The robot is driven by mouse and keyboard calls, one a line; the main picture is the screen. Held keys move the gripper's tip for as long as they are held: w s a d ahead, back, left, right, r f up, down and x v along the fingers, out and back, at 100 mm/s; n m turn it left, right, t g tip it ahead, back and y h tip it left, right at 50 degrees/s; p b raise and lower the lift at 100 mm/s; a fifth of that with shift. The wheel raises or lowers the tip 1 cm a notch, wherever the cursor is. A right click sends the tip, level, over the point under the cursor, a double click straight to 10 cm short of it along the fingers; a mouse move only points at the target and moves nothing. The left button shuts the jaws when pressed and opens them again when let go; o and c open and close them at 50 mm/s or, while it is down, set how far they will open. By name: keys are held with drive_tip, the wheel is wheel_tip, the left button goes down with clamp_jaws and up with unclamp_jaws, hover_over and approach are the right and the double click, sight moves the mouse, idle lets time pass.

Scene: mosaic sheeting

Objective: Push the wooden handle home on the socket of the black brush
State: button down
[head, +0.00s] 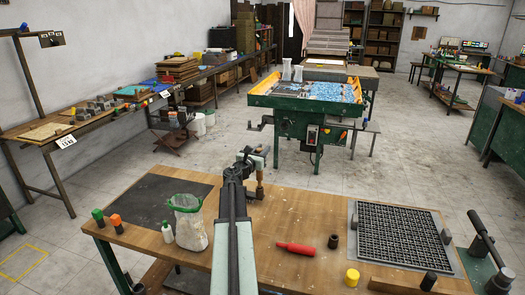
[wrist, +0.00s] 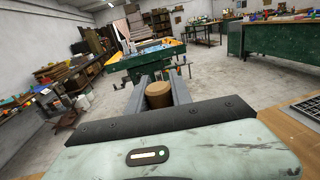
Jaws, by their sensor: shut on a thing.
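The wooden handle (head: 260,176) stands roughly upright near the far edge of the wooden bench, just right of my arm in the head view. My gripper (head: 259,158) is shut on its upper part. In the wrist view the round top of the handle (wrist: 158,92) shows between the two fingers of my gripper (wrist: 159,88). The black brush and its socket are not clearly visible; something small and dark shows low beside the handle, partly behind my arm. I cannot tell whether the handle touches the socket.
On the bench (head: 300,215) are a white bag (head: 190,228), a white bottle (head: 167,233), a red tool (head: 296,249), a dark cylinder (head: 333,241), a yellow cylinder (head: 352,277) and a black grid (head: 398,235). A dark mat (head: 155,207) lies at left. A green machine (head: 318,125) stands beyond.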

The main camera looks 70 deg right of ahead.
drive_tip(key=shift+f+b, duration=2.1)
drive_tip(key=shift+f, duration=0.15)
drive_tip(key=c, duration=1.1)
unclamp_jaws()
drive_tip(key=a, duration=0.7)
drive_tip(key=shift+w+a, duration=0.4)
